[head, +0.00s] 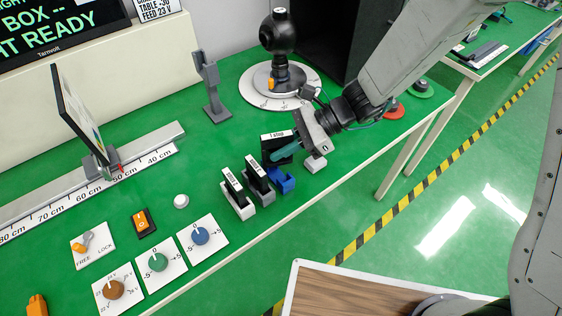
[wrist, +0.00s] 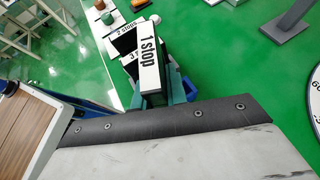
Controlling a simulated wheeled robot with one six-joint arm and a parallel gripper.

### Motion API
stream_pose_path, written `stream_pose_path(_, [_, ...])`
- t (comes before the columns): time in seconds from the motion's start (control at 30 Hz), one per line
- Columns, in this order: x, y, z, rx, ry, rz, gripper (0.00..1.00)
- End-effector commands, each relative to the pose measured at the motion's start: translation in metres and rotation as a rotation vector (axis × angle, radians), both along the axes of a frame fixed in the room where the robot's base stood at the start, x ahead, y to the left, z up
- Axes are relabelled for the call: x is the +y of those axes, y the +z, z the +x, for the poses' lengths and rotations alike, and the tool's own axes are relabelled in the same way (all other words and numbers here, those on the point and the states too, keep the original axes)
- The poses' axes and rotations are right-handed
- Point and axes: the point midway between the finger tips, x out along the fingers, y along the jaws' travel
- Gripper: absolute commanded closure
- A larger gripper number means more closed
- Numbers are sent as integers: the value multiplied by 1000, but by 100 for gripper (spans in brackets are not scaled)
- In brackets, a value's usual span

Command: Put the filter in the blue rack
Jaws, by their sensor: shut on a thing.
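The black filter with a white "1 stop" label (head: 277,134) is held in my gripper (head: 286,151), whose teal fingers are shut on it. In the wrist view the label of this filter (wrist: 150,65) faces up between the fingers. The blue rack (head: 283,181) stands on the green table, just below the held filter in the head view. In the wrist view part of the blue rack (wrist: 187,88) shows beside the gripper; the rest is hidden. I cannot tell the exact gap between the filter's lower edge and the rack.
A grey rack (head: 266,199) and a white rack (head: 246,212) stand left of the blue one, each with a labelled black filter in it. Dial plates (head: 201,238) lie further left. A black gimbal camera (head: 280,33) and a grey stand (head: 215,108) are behind. The table's front edge is close.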

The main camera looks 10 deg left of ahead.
Motion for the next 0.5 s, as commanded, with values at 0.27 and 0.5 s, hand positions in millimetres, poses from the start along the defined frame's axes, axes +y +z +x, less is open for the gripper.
stream_pose_path(0.27, [0,-29,0,3,0,-3,100])
stream_pose_path(0.5, [0,-57,0,-1,1,0,100])
